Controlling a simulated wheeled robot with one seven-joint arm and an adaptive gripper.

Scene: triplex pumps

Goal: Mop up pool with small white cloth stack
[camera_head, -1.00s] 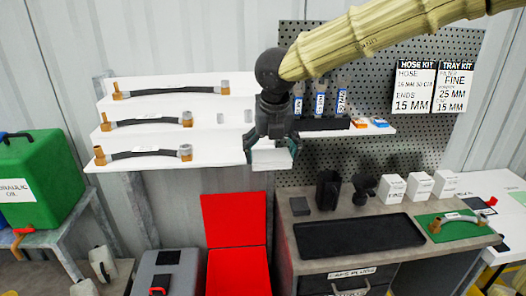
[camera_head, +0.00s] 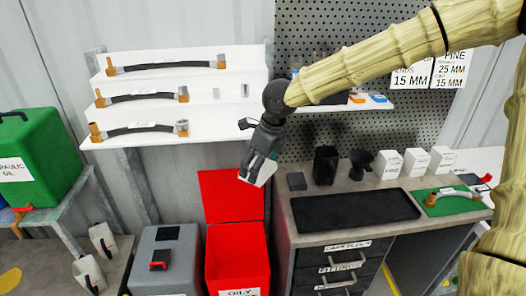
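My gripper (camera_head: 254,172) hangs below the arm, in front of the gap between the white shelves and the workbench. Its fingers are closed around a small white block (camera_head: 267,171), which looks like the small white cloth stack. The stack is tilted, partly hidden by the fingers, and held in the air above the open red bin. I cannot make out any pool in this view.
The red bin (camera_head: 238,258), labelled "OILY", stands open below, beside a grey box (camera_head: 168,262). The workbench (camera_head: 345,237) at right carries a black tray (camera_head: 355,210), white boxes and a green mat (camera_head: 448,202). Hoses lie on the shelves (camera_head: 205,85). A green oil container (camera_head: 38,160) is at left.

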